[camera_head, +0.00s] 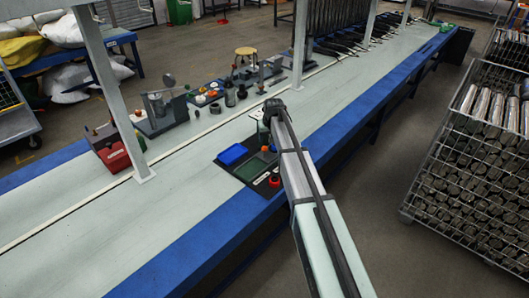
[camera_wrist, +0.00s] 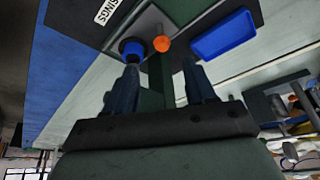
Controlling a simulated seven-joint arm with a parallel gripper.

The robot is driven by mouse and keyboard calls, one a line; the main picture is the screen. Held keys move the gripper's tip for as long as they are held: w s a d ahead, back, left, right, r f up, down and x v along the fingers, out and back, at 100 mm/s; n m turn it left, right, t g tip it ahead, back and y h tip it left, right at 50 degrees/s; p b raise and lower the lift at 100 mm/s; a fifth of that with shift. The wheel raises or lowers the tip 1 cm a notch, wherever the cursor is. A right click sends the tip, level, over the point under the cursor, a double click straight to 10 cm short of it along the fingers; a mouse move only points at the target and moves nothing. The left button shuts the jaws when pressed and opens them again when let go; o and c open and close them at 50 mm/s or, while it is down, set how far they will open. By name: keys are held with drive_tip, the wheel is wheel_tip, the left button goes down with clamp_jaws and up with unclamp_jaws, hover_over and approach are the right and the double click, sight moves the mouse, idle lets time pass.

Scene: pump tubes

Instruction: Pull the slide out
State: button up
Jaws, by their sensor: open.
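I cannot clearly pick out the slide. In the wrist view, a narrow dark green strip (camera_wrist: 161,76) shows between my fingers; I cannot tell whether it is the slide. An orange round knob (camera_wrist: 162,43) is just beyond the fingertips, with a blue knob on a dark round base (camera_wrist: 133,48) to its left. My gripper (camera_wrist: 160,68) is open, one finger on each side of the strip; contact cannot be told. In the head view, my arm reaches over the right side of the dark station board (camera_head: 236,173), and its end hides part of the area behind.
A blue tray (camera_head: 232,154) and a green tray (camera_head: 259,165) lie on the board, with a red knob (camera_head: 274,180) near its front. Behind stand small fixtures (camera_head: 162,108), a red box (camera_head: 112,156) and white posts (camera_head: 110,90). The table's left front is clear.

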sight(265, 148)
drive_tip(key=x, duration=1.3)
drive_tip(key=shift+a+f, duration=0.2)
drive_tip(key=shift+f, duration=0.15)
clamp_jaws()
